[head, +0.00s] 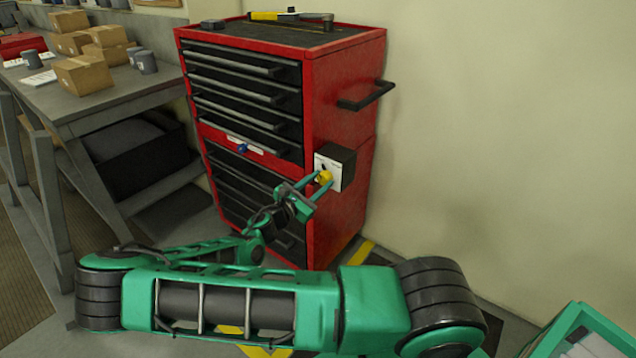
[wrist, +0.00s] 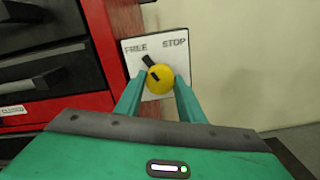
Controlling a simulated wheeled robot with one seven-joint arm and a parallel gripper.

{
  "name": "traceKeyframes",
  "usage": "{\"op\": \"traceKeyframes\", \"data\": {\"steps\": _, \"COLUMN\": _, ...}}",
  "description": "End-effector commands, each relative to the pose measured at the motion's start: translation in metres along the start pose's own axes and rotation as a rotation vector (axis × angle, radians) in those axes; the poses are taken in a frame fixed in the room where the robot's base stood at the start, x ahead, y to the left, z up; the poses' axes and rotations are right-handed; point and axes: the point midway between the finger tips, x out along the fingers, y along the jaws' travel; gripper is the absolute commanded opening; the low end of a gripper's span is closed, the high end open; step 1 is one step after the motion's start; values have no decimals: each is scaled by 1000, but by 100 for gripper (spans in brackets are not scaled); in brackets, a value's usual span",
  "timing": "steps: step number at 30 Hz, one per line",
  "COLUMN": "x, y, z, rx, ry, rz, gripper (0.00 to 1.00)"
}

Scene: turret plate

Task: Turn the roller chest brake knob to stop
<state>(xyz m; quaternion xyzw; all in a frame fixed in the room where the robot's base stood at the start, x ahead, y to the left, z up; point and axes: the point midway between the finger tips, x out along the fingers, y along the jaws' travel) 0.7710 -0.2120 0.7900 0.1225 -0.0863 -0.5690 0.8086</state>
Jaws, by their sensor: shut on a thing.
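The yellow brake knob (wrist: 159,79) sits on a white plate (wrist: 170,52) marked FREE on the left and STOP on the right. Its dark pointer tilts up and to the left, toward FREE. My gripper (wrist: 158,92) is shut on the knob, one green finger at each side. In the head view the knob (head: 324,177) shows on a dark box (head: 345,166) on the side of the red roller chest (head: 345,105). My gripper (head: 312,187) reaches it from the left and front.
The chest has several black drawers (head: 240,75) and a black side handle (head: 367,95). A workbench (head: 110,92) with cardboard boxes (head: 84,73) stands at the left. A plain wall (head: 500,120) is close on the right.

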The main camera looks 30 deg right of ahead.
Motion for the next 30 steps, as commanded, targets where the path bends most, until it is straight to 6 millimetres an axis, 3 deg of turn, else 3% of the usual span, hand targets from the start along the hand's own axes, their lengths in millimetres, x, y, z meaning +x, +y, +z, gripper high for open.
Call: {"op": "traceKeyframes", "data": {"steps": 30, "x": -3, "y": 8, "z": -1, "rx": 964, "ry": 12, "rz": 13, "gripper": 13}}
